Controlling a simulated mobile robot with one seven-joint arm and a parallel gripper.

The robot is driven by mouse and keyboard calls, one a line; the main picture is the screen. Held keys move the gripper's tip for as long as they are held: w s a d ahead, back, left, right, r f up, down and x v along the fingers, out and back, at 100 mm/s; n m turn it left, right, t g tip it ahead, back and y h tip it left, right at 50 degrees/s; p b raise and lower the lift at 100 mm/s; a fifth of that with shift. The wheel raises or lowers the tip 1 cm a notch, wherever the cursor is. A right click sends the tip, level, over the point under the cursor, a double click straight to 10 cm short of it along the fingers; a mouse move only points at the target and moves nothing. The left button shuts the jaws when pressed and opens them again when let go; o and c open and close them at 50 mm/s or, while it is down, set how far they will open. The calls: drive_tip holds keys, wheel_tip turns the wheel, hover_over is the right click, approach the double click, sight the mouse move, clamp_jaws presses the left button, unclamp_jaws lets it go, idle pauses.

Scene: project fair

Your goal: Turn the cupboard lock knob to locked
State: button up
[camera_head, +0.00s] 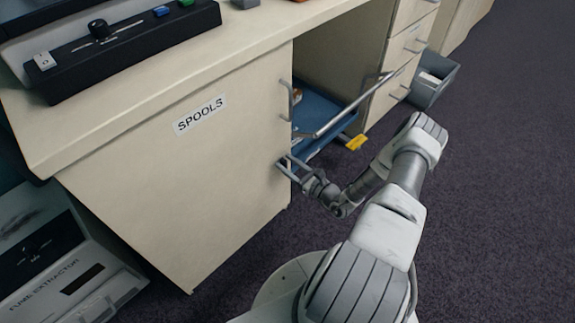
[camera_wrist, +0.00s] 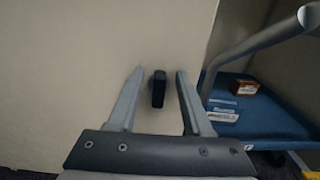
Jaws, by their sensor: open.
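The cream cupboard (camera_head: 180,190) labelled SPOOLS stands under the worktop, with its door face shut. The black lock knob (camera_wrist: 158,89) shows in the wrist view as a dark upright bar on the cream door. My gripper (camera_wrist: 159,73) is open, with one finger on each side of the knob and a visible gap on both sides. In the head view, my gripper (camera_head: 287,166) reaches the lower right edge of the cupboard door, and the knob cannot be made out there.
A blue trolley shelf (camera_head: 318,112) with a grey rail (camera_head: 350,106) stands just right of the cupboard; a brown box (camera_wrist: 245,87) lies on it. A fume extractor (camera_head: 70,275) sits at lower left. Drawers (camera_head: 405,60) and a grey bin (camera_head: 433,80) are farther back. Carpet (camera_head: 500,200) is clear at right.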

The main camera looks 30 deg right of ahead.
drive_tip(key=shift+c, duration=0.3)
clamp_jaws()
drive_tip(key=shift+a+n, duration=0.1)
drive_tip(key=shift+n, duration=0.3)
drive_tip(key=n, duration=0.1)
drive_tip(key=n+p, duration=0.2)
drive_tip(key=shift+s+a+n, duration=0.15)
drive_tip(key=shift+a+n, duration=0.1)
drive_tip(key=shift+n, duration=0.15)
drive_tip(key=n+p, duration=0.2)
drive_tip(key=n, duration=0.2)
drive_tip(key=f+n+p, duration=0.1)
drive_tip(key=n+p, duration=0.1)
drive_tip(key=n, duration=0.2)
drive_tip(key=f+n+p, duration=0.1)
drive_tip(key=n, duration=0.4)
drive_tip(key=shift+s+a+p, duration=0.15)
drive_tip(key=shift+a+p, duration=0.25)
drive_tip(key=shift+d+n, duration=0.1)
drive_tip(key=shift+n, duration=0.2)
